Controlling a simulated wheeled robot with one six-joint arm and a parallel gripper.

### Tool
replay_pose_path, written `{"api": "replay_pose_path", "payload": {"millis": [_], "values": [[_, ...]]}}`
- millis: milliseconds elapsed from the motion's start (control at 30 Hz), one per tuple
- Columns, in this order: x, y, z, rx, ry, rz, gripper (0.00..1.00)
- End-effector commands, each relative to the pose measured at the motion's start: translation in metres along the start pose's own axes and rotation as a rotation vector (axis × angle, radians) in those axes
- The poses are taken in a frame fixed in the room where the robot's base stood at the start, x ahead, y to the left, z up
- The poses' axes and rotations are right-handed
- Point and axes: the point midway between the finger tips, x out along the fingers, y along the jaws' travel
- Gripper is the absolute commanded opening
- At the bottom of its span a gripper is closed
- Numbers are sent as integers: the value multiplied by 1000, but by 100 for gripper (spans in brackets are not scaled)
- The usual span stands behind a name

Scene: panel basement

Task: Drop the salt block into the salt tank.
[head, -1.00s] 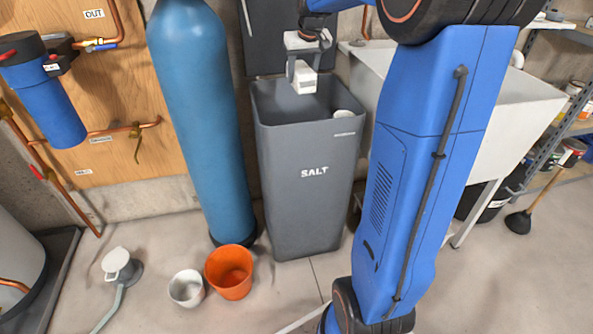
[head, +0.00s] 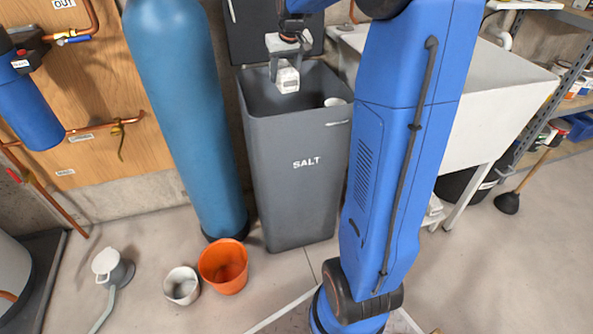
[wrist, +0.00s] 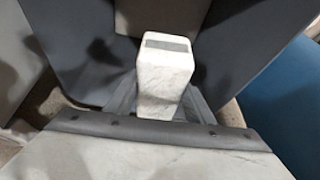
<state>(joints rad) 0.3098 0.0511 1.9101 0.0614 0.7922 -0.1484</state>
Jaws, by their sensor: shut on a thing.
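The salt block (head: 288,79) is white, with a dark grey patch on one end that shows in the wrist view (wrist: 165,75). My gripper (head: 287,74) is shut on it and holds it over the open mouth of the salt tank. The salt tank (head: 300,185) is a tall dark grey bin marked SALT, standing upright on the floor. Its lid (head: 262,38) is raised at the back. A white round thing (head: 334,102) shows inside the tank's mouth at the right. The tank's bottom is hidden.
A tall blue cylinder (head: 185,110) stands close at the tank's left. A white sink (head: 480,105) stands to the right, behind my arm. An orange bucket (head: 223,267) and a white bucket (head: 182,286) sit on the floor at front left.

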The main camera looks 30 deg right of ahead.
Motion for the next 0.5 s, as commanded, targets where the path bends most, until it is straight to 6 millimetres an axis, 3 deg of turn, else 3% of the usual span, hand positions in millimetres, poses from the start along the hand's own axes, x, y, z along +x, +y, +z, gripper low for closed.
{"api": "replay_pose_path", "payload": {"millis": [500], "values": [[6,0,2,0,4,0,0]]}}
